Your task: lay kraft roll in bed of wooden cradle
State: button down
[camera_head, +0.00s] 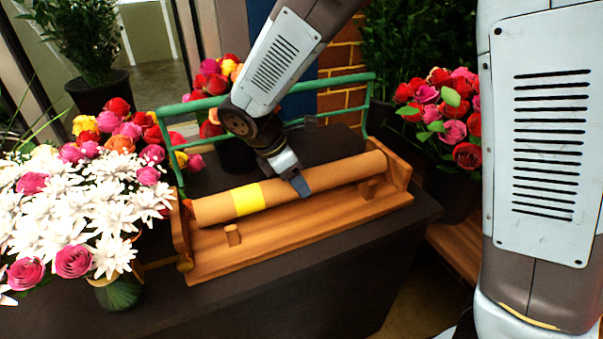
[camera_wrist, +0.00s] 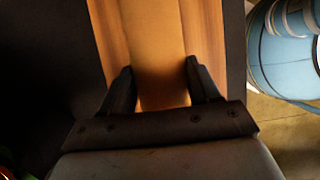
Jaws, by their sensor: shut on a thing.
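The kraft roll (camera_head: 335,173) is a long brown cylinder with a yellow band (camera_head: 248,199) near its left end. It lies lengthwise in or just over the bed of the wooden cradle (camera_head: 290,235), between the cradle's end boards; I cannot tell whether it touches the bed. My gripper (camera_head: 301,186) comes down from above and is shut on the roll near its middle. In the wrist view, its two fingers (camera_wrist: 164,88) stand on either side of the roll (camera_wrist: 155,45), with cradle wood (camera_wrist: 208,40) showing beyond. The roll's underside is hidden.
The cradle stands on a dark table (camera_head: 300,285). A green rail (camera_head: 330,82) runs behind it. White flowers (camera_head: 75,215) crowd the left end, and pink and red roses (camera_head: 450,115) stand at the right. The table front is clear.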

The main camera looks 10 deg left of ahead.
jog(key=shift+f, duration=0.15)
jog(key=shift+c, duration=0.8)
grip_release()
